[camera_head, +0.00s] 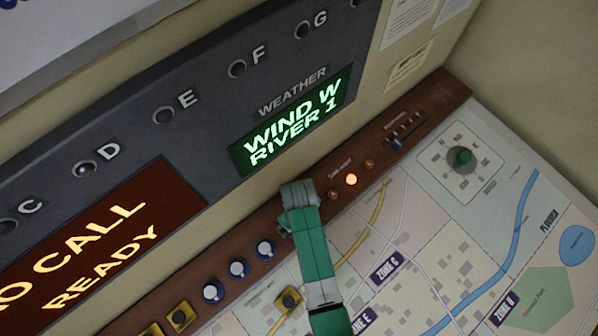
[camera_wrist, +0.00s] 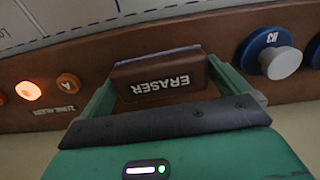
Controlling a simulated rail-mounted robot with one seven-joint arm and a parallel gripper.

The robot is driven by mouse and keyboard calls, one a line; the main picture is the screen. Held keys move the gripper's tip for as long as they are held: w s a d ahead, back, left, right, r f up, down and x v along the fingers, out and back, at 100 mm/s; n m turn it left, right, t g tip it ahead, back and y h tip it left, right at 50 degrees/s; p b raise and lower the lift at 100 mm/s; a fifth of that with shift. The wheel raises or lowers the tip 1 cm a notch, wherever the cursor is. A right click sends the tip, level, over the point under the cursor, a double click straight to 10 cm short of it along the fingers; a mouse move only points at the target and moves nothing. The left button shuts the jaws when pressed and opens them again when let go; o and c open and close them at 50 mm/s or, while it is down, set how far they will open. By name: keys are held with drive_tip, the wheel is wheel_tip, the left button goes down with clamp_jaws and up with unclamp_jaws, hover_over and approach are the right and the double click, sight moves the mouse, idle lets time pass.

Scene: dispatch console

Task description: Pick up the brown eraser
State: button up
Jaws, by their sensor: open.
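The brown eraser (camera_wrist: 155,80), marked ERASER upside down in the wrist view, sits at the brown wooden rail, with a thin grey layer along its upper edge. My green gripper (camera_wrist: 164,73) is open, with one finger at each side of the eraser. Whether the fingers touch it I cannot tell. In the head view my gripper (camera_head: 299,193) is over the rail below the weather display, and the eraser is hidden there or cannot be made out.
The brown rail (camera_head: 432,95) carries a lit orange button (camera_head: 351,179) and several blue knobs (camera_head: 238,268). In the wrist view a blue knob (camera_wrist: 284,62) stands close right of my gripper, a lit button (camera_wrist: 29,90) to its left. The map (camera_head: 440,230) lies alongside.

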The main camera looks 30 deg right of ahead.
drive_tip(key=c, duration=0.6)
drive_tip(key=shift+r, duration=0.1)
wheel_tip(320, 180, up, 10)
drive_tip(key=shift+f+p, duration=0.1)
drive_tip(key=shift+p, duration=0.3)
